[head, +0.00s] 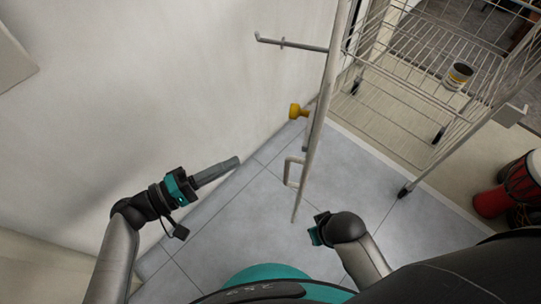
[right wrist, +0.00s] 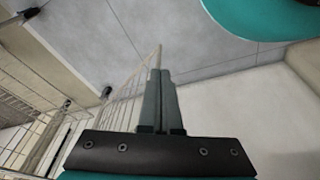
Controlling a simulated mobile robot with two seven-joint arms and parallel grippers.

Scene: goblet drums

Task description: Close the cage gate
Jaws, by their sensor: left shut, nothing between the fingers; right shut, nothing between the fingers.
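The cage (head: 440,60) is a wire-mesh frame on legs at the upper right of the head view. Its gate (head: 322,105) shows almost edge-on as a long pale bar swung out towards me, with a rod latch at its upper left and a small loop handle (head: 289,172) lower down. My left gripper (head: 236,162) is shut and empty, left of the gate and apart from it. My right gripper (right wrist: 160,75) is shut; in the head view its wrist is right of the gate's lower end and its fingers are mostly hidden. Gate mesh (right wrist: 122,103) shows beside its fingers; contact is unclear.
A yellow knob-like object (head: 298,111) is near the wall behind the gate. A small pot (head: 458,75) is at the cage. Red drums (head: 508,188) stand at the right edge. A white wall (head: 150,80) bounds the left; the tiled floor (head: 240,215) between is clear.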

